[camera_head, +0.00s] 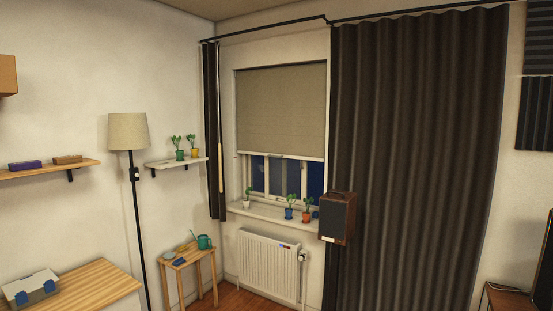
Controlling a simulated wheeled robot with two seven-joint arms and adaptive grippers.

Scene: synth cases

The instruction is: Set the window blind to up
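The window blind (281,108) is a beige-grey roller blind in the window recess at the middle of the head view. It hangs over roughly the upper two thirds of the window, and its pale bottom edge is level. Below it the lower window panes (275,176) show dark blue behind white frames. A slim light wooden rod (221,167) hangs at the left curtain; I cannot tell whether it belongs to the blind or the curtain. Neither of my grippers is in view.
Potted plants stand on the windowsill (265,211). A dark speaker (337,217) is before the large right curtain (415,150). A radiator (268,264) is under the sill. A stool (189,262), floor lamp (129,132) and wooden table (95,288) stand left.

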